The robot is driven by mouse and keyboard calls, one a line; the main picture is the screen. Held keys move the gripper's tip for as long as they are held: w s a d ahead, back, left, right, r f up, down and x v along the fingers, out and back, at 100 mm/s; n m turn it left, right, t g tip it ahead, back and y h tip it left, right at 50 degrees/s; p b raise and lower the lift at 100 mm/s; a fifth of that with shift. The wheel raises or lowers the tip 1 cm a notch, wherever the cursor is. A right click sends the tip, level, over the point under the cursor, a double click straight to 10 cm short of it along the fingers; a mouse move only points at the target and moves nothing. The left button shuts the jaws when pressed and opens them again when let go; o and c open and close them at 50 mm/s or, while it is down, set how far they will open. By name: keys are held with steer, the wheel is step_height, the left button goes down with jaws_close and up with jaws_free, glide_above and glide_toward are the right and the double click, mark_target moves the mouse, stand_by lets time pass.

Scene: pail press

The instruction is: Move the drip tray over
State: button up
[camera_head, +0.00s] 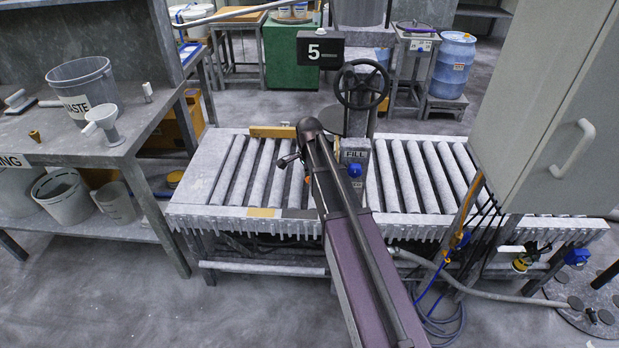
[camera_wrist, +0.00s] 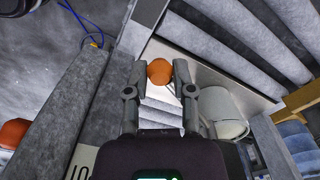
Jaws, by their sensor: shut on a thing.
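My gripper (camera_wrist: 159,76) is shut on a round orange knob (camera_wrist: 159,72), which sits between its two fingertips in the wrist view. A pale flat metal surface (camera_wrist: 196,68) lies just beyond the knob. It may be the drip tray, but I cannot tell, and the link between it and the knob is hidden by the fingers. In the head view my arm covers the gripper and most of the area around the filling station, marked by a FILL label (camera_head: 355,154). I cannot make out the tray there.
A roller conveyor (camera_head: 228,212) runs across the middle. A handwheel (camera_head: 361,86) stands behind my arm. A grey cabinet (camera_head: 545,110) overhangs the right side. A workbench (camera_head: 140,128) with a waste bucket (camera_head: 82,88) is at left. A white pail (camera_wrist: 223,112) shows in the wrist view.

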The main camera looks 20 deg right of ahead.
steer(key=shift+s+d, duration=0.1)
steer(key=shift+s, duration=0.05)
steer(key=shift+s+d, duration=0.45)
steer(key=shift+d, duration=0.1)
steer(key=o, duration=0.9)
steer(key=shift+d, duration=0.1)
steer(key=shift+o, duration=0.2)
